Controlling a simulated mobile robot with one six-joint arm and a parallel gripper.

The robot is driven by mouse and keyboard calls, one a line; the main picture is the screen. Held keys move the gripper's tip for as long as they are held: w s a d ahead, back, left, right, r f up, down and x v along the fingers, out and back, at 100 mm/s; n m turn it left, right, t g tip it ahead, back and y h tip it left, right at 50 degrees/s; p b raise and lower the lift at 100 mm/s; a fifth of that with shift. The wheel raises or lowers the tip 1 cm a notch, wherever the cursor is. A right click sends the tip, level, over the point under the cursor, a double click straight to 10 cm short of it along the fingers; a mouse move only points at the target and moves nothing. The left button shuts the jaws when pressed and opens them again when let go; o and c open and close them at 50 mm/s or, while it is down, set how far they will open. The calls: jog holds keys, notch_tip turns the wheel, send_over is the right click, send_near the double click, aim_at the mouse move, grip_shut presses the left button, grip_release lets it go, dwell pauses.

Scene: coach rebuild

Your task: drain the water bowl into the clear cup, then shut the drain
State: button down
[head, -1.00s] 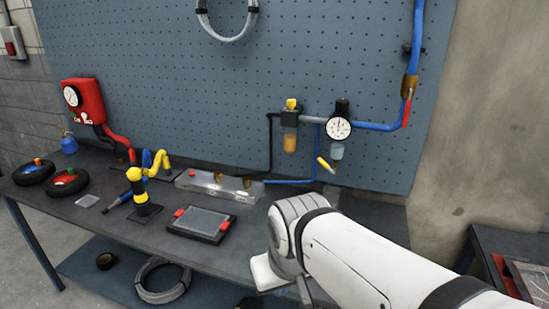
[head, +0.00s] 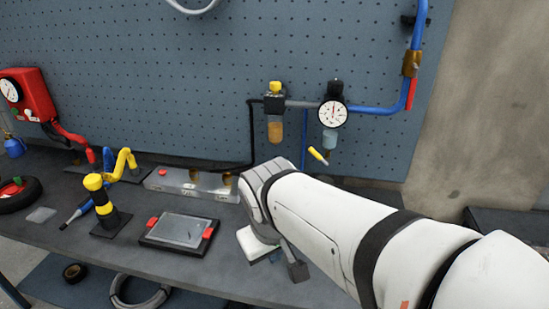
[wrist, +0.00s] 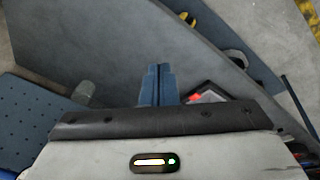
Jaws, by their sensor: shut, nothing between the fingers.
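The water bowl (head: 328,140), pale and bluish, hangs under the round gauge on the pegboard. A yellow lever-like piece with a pale tip (head: 318,155) slants just below it; I take this as the drain, but its setting is too small to tell. My gripper (wrist: 159,72) is shut and empty in the wrist view, pointing over the grey bench top. It is apart from the bowl, and my arm hides its fingers in the head view. A greyish rounded object (wrist: 84,92) stands left of the fingers in the wrist view and may be the clear cup; I cannot tell.
An amber bowl with a yellow cap (head: 275,128) hangs left of the gauge. A blue pipe with a red lever (head: 410,94) runs up at right. A metal block (head: 190,183), a black-framed tray (head: 180,228) and a yellow-black stand (head: 103,205) occupy the left bench.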

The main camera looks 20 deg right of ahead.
jog(key=w+d+f+n+g+h+b, duration=0.1)
jog(key=w+d+f+n+h+b, duration=0.15)
jog(key=d+f+h+b, duration=0.4)
jog(key=n+t+h+b, duration=0.9)
jog(key=n+h+b, duration=0.3)
jog(key=b, duration=1.1)
send_near(318, 154)
jog(key=w+d+r, duration=0.1)
jog(key=w+d, duration=0.3)
jog(key=shift+d, duration=0.2)
jog(key=shift+w+d, duration=0.1)
jog(key=shift+w+a+r+m, duration=0.1)
jog(key=shift+a+r+m, duration=0.15)
jog(key=shift+m, duration=0.3)
